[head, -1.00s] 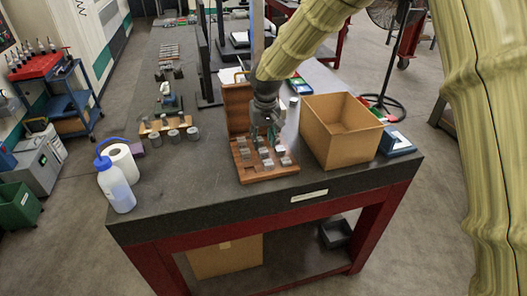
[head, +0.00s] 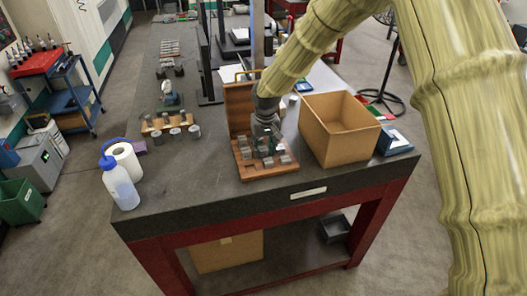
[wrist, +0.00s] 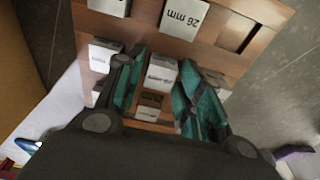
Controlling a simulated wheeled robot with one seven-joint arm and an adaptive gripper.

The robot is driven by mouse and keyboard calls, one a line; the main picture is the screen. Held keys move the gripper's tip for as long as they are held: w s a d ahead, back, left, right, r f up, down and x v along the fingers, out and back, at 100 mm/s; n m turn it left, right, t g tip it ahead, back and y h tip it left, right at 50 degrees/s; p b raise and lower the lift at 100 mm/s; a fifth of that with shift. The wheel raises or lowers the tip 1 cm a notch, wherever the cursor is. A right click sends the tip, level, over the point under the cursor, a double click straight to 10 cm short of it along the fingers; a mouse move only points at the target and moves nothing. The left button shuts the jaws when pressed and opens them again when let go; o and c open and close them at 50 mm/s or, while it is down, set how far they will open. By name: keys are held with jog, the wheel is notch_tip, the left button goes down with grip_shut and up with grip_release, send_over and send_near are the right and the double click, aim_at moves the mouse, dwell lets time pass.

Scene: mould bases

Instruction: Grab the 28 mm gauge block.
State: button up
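The block labelled 28 mm (wrist: 186,18) lies in the wooden gauge-block case (wrist: 235,62), at the top of the wrist view; its label is upside down. My gripper (wrist: 162,72) is open, with teal finger pads on either side of another block (wrist: 160,73), whose label I cannot read fully. I cannot tell whether the pads touch that block. The 28 mm block is beyond the fingertips, not between them. In the head view my gripper (head: 267,147) is low over the case (head: 268,174) and hides some blocks; I cannot pick out the 28 mm block there.
The case's upright lid (head: 238,108) stands behind my gripper. A cardboard box (head: 340,140) stands close on the right. Metal cylinders (head: 175,134) stand farther back.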

grip_shut()
jog(key=shift+r, duration=0.15)
